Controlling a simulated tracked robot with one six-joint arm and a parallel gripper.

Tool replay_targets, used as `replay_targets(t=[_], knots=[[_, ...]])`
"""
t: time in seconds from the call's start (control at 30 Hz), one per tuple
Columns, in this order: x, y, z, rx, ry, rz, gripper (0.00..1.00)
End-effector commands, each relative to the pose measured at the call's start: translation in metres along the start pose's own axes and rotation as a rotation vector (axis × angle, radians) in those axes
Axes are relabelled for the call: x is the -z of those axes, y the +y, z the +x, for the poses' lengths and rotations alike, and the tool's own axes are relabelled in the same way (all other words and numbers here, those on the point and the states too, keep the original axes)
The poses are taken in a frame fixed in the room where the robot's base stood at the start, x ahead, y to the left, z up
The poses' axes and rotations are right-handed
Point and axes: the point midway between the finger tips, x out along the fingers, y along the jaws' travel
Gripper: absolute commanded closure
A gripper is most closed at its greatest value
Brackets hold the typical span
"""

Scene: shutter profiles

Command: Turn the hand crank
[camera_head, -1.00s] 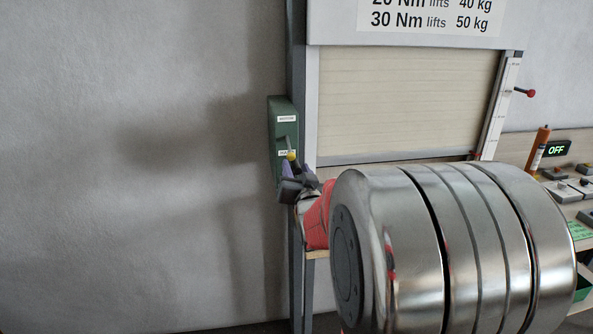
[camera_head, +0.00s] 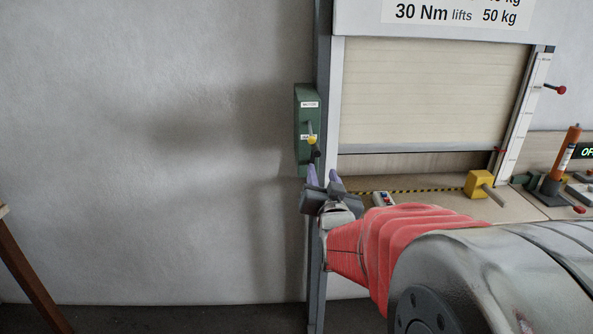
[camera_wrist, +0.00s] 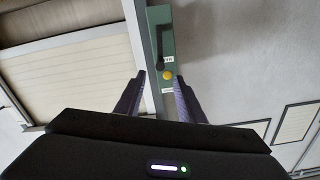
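A green box (camera_head: 300,135) with white labels is mounted on the frame at the left of the shutter. A black lever and a yellow knob (camera_head: 312,140) stick out of its front; I take these as the crank. My gripper (camera_head: 322,170) is open, its purple fingers just below the knob in the head view. In the wrist view the yellow knob (camera_wrist: 167,75) shows between the spread fingertips (camera_wrist: 160,74), nearer the right one, with the black lever (camera_wrist: 160,50) above it. The fingers appear empty. I cannot tell how far the knob is beyond them.
The partly lowered shutter (camera_head: 430,95) is right of the box. A bench below it carries a yellow block with a grey rod (camera_head: 480,185), a small control box (camera_head: 382,199) and an orange tube (camera_head: 572,150). The wall on the left (camera_head: 150,150) is bare.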

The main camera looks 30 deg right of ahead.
Motion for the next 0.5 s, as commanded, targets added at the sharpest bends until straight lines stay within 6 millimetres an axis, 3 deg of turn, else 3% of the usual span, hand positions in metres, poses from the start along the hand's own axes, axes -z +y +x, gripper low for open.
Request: replay_targets(t=[0.13, 0.33, 0.5], knots=[[0.000, 0.000, 0.000, 0.001, 0.000, 0.000, 0.65], [-0.003, -0.006, -0.003, 0.005, -0.024, -0.006, 0.79], [-0.015, -0.025, -0.015, 0.019, -0.116, -0.033, 0.91]])
